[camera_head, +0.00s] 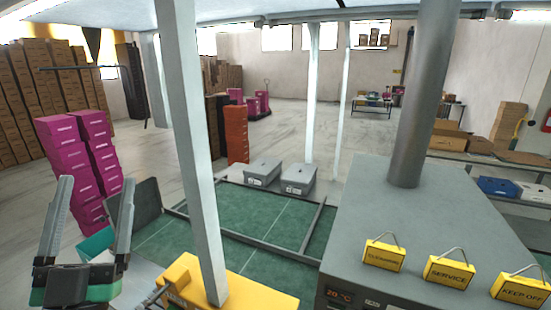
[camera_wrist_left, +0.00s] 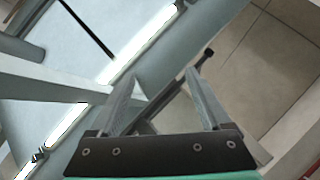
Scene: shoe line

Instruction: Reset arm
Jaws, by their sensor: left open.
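My left gripper (camera_head: 95,215) is at the lower left of the head view, raised with its two grey fingers pointing up and spread apart. Nothing is between the fingers. My right gripper is in neither view.
A green work surface (camera_head: 250,208) with grey rails lies in the middle, with two grey boxes (camera_head: 298,178) at its back. A white post (camera_head: 190,140) stands right of my left gripper. A grey machine (camera_head: 400,215) with yellow signs (camera_head: 449,271) fills the right. Magenta boxes (camera_head: 62,158) are stacked at left.

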